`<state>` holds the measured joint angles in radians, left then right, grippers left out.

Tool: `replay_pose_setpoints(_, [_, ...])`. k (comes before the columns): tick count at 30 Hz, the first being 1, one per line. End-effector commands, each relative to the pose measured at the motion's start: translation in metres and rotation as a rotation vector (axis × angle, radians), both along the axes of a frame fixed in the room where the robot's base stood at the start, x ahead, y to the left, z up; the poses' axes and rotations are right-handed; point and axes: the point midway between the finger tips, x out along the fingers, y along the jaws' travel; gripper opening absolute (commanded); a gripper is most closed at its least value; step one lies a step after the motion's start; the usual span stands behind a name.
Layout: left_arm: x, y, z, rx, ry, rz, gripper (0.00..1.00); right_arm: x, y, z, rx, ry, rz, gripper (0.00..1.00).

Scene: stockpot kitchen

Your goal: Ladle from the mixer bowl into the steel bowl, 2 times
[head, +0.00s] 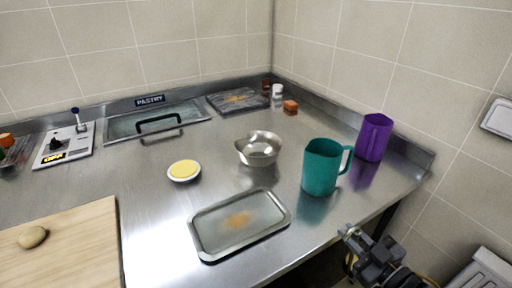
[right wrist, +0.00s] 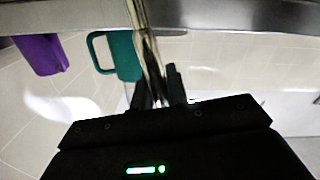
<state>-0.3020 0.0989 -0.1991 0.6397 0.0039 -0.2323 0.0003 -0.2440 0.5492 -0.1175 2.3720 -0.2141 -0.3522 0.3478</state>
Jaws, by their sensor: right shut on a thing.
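The steel bowl (head: 258,158) stands on the counter, right of the middle in the head view, and looks empty. No mixer bowl shows in either view. My right gripper (head: 350,238) is past the counter's front edge at the lower right, below the teal jug. In the right wrist view my right gripper (right wrist: 160,98) is shut on a shiny, narrow metal handle (right wrist: 147,50), which looks like the ladle's. The ladle's cup is not visible. My left gripper is in neither view.
A teal jug (head: 320,170) and a purple jug (head: 374,138) stand near the counter's right edge. A steel tray (head: 205,245) lies in front of the bowl. A small yellow-filled dish (head: 184,171) and a wooden board (head: 85,255) are to the left. Bare counter surrounds the bowl.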

Motion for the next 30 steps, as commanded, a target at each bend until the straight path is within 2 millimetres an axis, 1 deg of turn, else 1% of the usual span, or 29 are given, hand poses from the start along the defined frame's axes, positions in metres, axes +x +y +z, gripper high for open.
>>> replay_pose_setpoints(11, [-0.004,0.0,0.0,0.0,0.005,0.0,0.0,0.003,0.004,0.003,0.002,-0.004,-0.005,0.0])
replay_pose_setpoints(14, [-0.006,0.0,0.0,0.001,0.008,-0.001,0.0,0.008,0.006,0.01,0.008,-0.005,-0.062,0.0])
replay_pose_setpoints(21, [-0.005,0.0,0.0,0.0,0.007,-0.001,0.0,0.023,0.003,0.028,0.015,-0.001,-0.293,0.0])
replay_pose_setpoints(25, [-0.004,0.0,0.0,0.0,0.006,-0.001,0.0,0.027,0.0,0.031,0.013,0.003,-0.388,0.0])
replay_pose_setpoints(30, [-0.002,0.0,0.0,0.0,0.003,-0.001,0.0,0.029,0.001,0.031,0.007,0.003,-0.465,0.0])
